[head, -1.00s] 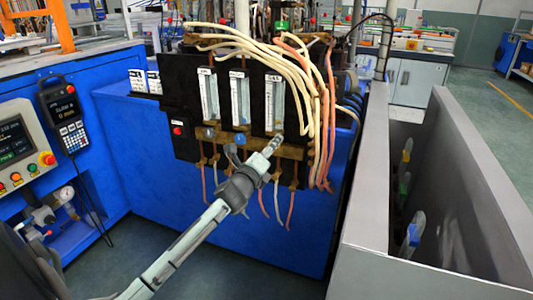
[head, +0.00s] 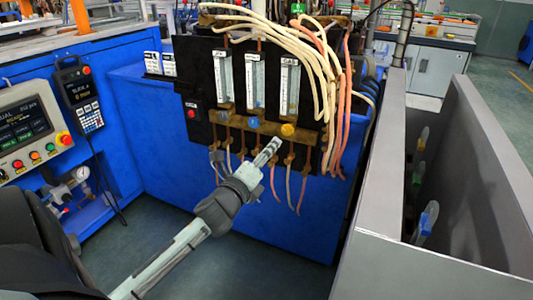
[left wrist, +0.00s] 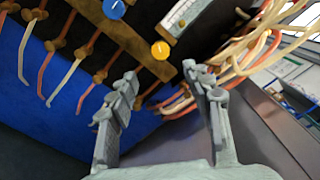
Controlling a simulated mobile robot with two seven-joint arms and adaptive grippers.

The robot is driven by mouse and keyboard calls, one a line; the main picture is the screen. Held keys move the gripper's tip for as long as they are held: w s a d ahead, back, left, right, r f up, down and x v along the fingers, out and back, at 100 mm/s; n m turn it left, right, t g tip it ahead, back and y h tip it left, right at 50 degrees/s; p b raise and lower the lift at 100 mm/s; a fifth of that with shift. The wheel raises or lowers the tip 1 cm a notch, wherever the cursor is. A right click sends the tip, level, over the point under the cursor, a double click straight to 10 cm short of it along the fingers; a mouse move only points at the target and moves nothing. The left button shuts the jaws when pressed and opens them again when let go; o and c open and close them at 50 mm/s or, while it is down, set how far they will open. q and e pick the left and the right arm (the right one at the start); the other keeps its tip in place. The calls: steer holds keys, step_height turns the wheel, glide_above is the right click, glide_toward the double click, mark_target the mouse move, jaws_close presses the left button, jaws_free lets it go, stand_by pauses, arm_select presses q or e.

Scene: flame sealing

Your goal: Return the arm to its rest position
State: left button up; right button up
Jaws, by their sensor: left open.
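My left gripper (head: 266,152) reaches in from the lower left, just below and left of the yellow knob (head: 288,130) on the black flowmeter panel (head: 200,78). In the left wrist view its two fingers (left wrist: 165,95) stand apart with nothing between them. The yellow knob (left wrist: 160,50) shows there beyond the fingertips, apart from them, and a blue knob (left wrist: 114,9) is further left. My right gripper is not in either view.
Cream and pink hoses (head: 300,45) hang over the panel's right side. A grey metal bin wall (head: 425,150) stands at right. A control box (head: 30,125) and a handheld pendant (head: 78,95) are at left. The floor (head: 240,255) below is open.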

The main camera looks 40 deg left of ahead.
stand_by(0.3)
arm_select(q)
steer(key=s+d+f+n+g, duration=0.2)
steer(key=s+f+n+g, duration=0.3)
steer(key=f, duration=0.5)
steer(key=s+d+f+n+g, duration=0.15)
steer(key=s+f+n, duration=0.25)
steer(key=f+n, duration=0.45)
steer(key=s+d+f+n+g+h, duration=0.1)
steer(key=s+d+f+n+g, duration=0.2)
steer(key=s+f, duration=0.3)
steer(key=s+d+f+n+g+h, duration=0.2)
steer(key=s+d+f+n+g, duration=0.2)
steer(key=s, duration=0.5)
step_height(320, 180, down, 4)
steer(key=d+g, duration=0.1)
steer(key=d, duration=0.1)
steer(key=shift+d+r, duration=0.2)
steer(key=shift+d, duration=0.1)
